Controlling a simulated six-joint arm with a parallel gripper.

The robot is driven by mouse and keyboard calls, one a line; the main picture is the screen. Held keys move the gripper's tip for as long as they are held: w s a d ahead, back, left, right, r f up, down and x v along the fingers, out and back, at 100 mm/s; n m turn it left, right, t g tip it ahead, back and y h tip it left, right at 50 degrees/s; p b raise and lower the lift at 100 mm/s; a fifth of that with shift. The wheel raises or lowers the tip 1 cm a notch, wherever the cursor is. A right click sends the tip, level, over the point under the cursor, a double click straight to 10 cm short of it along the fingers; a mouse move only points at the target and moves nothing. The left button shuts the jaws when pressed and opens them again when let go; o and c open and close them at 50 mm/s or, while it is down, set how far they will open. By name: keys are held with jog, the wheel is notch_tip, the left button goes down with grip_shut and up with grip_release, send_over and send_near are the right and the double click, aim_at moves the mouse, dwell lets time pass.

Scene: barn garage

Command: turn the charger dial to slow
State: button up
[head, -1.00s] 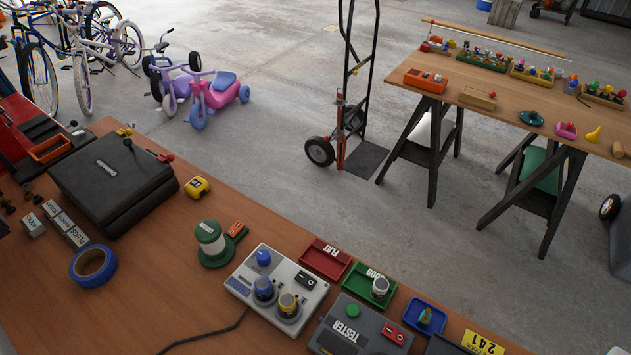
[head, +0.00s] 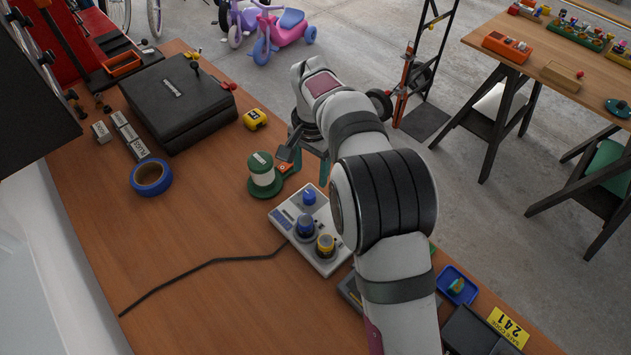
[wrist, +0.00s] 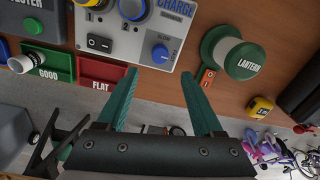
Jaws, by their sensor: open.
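The charger (head: 283,214) is a light grey box on the brown bench; it also shows at the top of the wrist view (wrist: 128,44). Its small blue dial (wrist: 160,53) sits at the corner near the green lantern, with "SLOW" printed beside it; the dial shows in the head view too (head: 309,196). I cannot read its exact setting. My gripper (wrist: 159,74) is open and empty, its two green fingers pointing toward the charger. In the wrist view the dial appears just beyond the gap between the fingertips. In the head view my arm hides part of the charger.
A black rocker switch (wrist: 100,43) and two larger knobs with blue (head: 305,224) and yellow (head: 325,244) tops share the charger. The green lantern spool (head: 264,173) stands close beside. Red "FLAT" (wrist: 100,71) and green "GOOD" (wrist: 47,64) trays lie near. A black cable (head: 210,262) crosses the bench.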

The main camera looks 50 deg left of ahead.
aim_at(310, 193)
notch_tip(310, 193, down, 8)
jog(key=shift+a+f, duration=0.1)
jog(key=shift+a, duration=0.05)
grip_shut()
dwell(0.3)
